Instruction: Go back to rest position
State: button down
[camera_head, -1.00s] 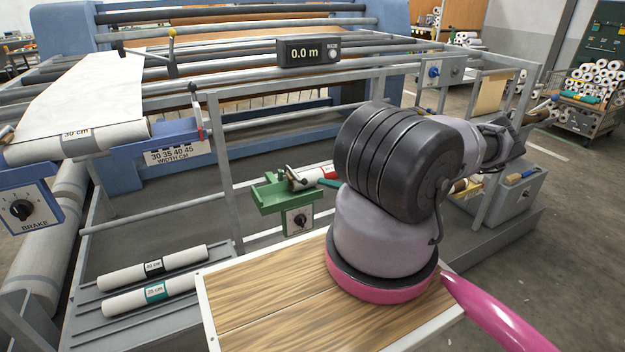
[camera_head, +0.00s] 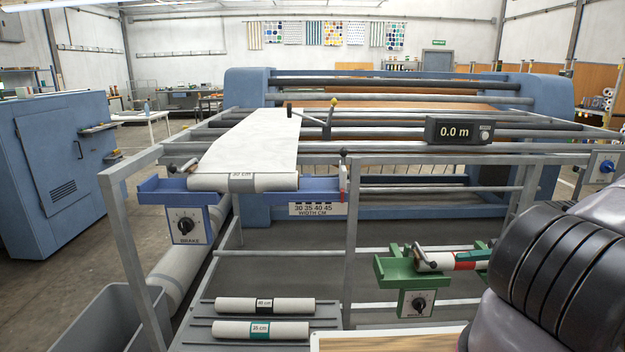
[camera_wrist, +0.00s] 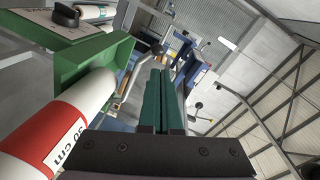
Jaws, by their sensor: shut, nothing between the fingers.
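My gripper (camera_wrist: 160,74) shows in the wrist view as two dark green fingers pressed together, with nothing between them. Beside it on the left, a white roll with a red 50 cm or 30 cm label (camera_wrist: 50,142) lies at a green bracket (camera_wrist: 88,58); the first digit is hard to read. In the head view, the green bracket (camera_head: 408,268) holds the end of a roll with a red band (camera_head: 465,258). My arm's dark joint fills the lower right there and hides most of my gripper.
A white sheet (camera_head: 255,140) runs from a 30 cm roll (camera_head: 242,182) in a blue bracket (camera_head: 180,192). Two rolls, 40 cm (camera_head: 265,304) and 35 cm (camera_head: 260,330), lie on a grey rack. A grey post (camera_head: 351,235) stands between the brackets. A grey bin (camera_head: 100,300) is lower left.

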jog(key=s+a+r+m+g+h, duration=0.1)
jog(key=a+r+h, duration=0.25)
jog(key=r, duration=0.45)
jog(key=a+r+m+h, duration=0.1)
jog(key=a+r+h, duration=0.2)
jog(key=r+h, duration=0.35)
jog(key=s+a+r+m+g+h, duration=0.1)
jog(key=a+r+h, duration=0.15)
jog(key=r, duration=0.65)
jog(key=s+a+r+m+t+h, duration=0.1)
jog(key=s+a+r+m+t, duration=0.1)
jog(key=s+a+r+t, duration=0.2)
jog(key=s+a+r+m+t+h, duration=0.1)
jog(key=s+a+r+m+t, duration=0.2)
jog(key=s+r, duration=0.6)
notch_tip(320, 180, up, 4)
jog(key=shift+s+a+r+t, duration=0.1)
jog(key=shift+s+a+t, duration=0.2)
jog(key=shift+a+t, duration=0.65)
jog(key=shift+a+g, duration=0.25)
